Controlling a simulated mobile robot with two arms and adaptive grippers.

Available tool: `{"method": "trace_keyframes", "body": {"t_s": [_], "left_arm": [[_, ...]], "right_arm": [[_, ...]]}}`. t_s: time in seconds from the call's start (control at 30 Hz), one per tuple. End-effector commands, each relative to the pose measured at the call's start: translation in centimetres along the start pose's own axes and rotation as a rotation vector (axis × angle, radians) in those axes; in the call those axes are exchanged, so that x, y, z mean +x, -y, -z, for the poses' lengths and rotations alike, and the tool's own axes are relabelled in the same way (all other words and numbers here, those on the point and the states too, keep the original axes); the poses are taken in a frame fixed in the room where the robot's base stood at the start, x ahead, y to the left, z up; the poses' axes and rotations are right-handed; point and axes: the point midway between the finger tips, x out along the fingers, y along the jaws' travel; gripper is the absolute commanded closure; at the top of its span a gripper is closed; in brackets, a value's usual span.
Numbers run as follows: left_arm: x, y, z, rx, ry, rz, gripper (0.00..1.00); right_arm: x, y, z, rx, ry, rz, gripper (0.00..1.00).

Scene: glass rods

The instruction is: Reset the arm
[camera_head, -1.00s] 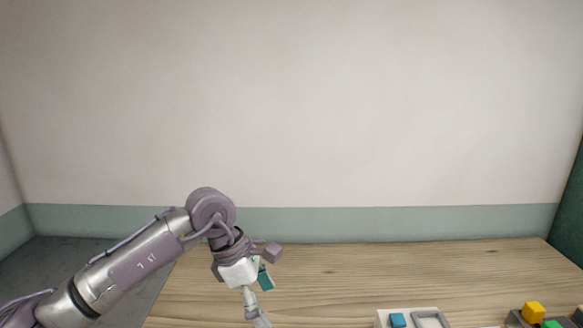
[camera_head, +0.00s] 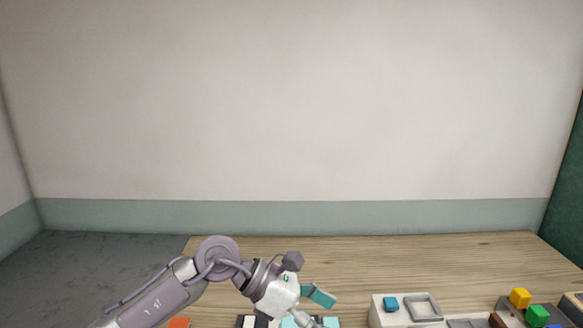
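My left arm comes in from the lower left, and my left gripper (camera_head: 308,318) hangs over the front part of the wooden table (camera_head: 370,260). Its white body and a teal part show, but the fingertips are cut off or hidden at the bottom edge, so I cannot tell whether it is open or shut. My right arm and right gripper are not in view.
Yellow (camera_head: 520,298) and green (camera_head: 537,316) blocks are at the right. An orange item (camera_head: 179,323) shows at the bottom left. The back of the table is clear.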

Motion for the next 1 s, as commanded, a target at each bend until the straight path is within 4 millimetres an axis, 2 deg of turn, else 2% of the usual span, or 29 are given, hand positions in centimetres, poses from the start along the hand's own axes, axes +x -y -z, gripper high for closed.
{"method": "trace_keyframes", "body": {"t_s": [0.1, 0.2, 0.27, 0.33, 0.43, 0.47, 0.57, 0.67, 0.7, 0.77, 0.8, 0.87, 0.9, 1.0], "left_arm": [[1.1, 2.1, -3.0, -0.105, 0.248, 0.060, 0.11], [0.4, 3.4, -6.0, -0.256, 0.520, 0.112, 0.11], [-1.1, 3.6, -7.8, -0.386, 0.718, 0.144, 0.11], [-3.7, 2.9, -8.8, -0.566, 0.951, 0.169, 0.11], [-7.9, 0.7, -7.9, -0.852, 1.263, 0.183, 0.11], [-9.1, -0.2, -6.9, -0.946, 1.351, 0.182, 0.11], [-12.5, -3.0, -1.9, -1.272, 1.625, 0.155, 0.11], [-14.4, -4.7, 5.3, -1.612, 1.857, 0.097, 0.11], [-14.7, -4.9, 8.3, -1.741, 1.933, 0.063, 0.11], [-14.6, -4.7, 13.0, -1.932, 2.031, 0.005, 0.11], [-14.4, -4.2, 16.0, -2.056, 2.087, -0.040, 0.11], [-13.7, -2.9, 20.4, -2.240, 2.158, -0.117, 0.11], [-13.1, -1.8, 23.1, 2.234, -2.079, 0.165, 0.11], [-11.6, 1.6, 28.6, 2.124, -1.827, 0.262, 0.11]], "right_arm": [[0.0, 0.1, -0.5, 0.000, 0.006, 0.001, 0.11], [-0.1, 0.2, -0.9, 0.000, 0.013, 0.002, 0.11], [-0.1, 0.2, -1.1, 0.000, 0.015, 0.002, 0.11], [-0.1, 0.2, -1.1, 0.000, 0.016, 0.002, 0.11], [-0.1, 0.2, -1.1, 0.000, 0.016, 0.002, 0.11], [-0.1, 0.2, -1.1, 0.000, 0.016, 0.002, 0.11], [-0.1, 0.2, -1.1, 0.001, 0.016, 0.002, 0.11], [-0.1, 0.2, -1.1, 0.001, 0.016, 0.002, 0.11], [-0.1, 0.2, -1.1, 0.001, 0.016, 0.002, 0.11], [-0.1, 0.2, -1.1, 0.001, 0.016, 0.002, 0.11], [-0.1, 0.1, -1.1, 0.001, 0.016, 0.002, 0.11], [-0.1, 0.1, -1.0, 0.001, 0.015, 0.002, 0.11], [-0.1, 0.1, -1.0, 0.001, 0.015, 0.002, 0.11], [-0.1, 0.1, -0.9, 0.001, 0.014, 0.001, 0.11]]}}
